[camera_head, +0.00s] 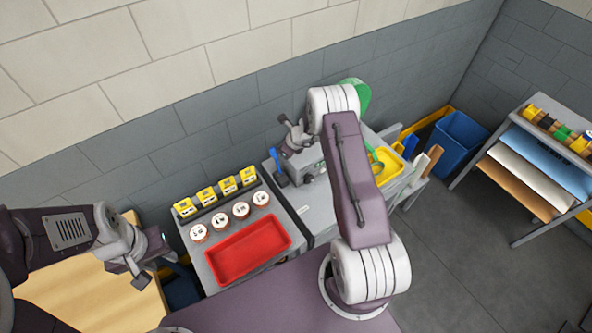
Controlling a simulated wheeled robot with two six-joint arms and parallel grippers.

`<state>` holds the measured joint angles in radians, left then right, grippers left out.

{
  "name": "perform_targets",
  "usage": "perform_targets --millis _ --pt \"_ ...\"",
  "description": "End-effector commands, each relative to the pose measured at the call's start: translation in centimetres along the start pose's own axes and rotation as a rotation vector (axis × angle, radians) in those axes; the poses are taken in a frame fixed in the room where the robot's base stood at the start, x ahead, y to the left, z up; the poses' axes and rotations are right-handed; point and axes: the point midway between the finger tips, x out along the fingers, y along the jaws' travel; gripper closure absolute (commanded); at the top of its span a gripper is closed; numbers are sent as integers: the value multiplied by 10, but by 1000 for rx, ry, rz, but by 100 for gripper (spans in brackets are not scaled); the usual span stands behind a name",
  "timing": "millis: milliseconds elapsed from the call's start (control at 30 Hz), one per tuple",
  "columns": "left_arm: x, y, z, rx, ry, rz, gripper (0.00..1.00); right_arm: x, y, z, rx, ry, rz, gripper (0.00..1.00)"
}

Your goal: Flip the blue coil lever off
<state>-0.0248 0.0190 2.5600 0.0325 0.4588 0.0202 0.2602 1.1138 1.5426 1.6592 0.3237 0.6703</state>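A blue lever (277,158) stands on a small dark base at the left edge of a grey machine, beside the coil table. It looks nearly upright with a slight tilt; its exact setting is hard to read at this size. My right gripper (288,123) is above and just right of the lever, apart from it in the picture. It is small and partly turned away, so its fingers are unclear. My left gripper (153,273) is at the lower left, far from the lever, with its fingers apart and nothing between them.
A grey table (206,262) holds a red tray (248,250), several labelled round coils (241,210) and yellow boxes (206,195). Right of my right arm are a green handle (375,157), a yellow tray (392,165), a blue bin (459,141) and a shelf rack (509,134).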

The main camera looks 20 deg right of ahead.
Motion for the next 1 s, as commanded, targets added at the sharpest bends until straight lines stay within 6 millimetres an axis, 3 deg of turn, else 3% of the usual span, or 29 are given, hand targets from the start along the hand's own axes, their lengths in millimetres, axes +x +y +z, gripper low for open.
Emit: perform_targets --millis 433,1000 --pt "-2 0 0 0 0 0 64 10 -4 8 -1 -4 0 100" --pt "-3 0 0 0 0 0 64 7 -6 12 -1 -11 0 100"
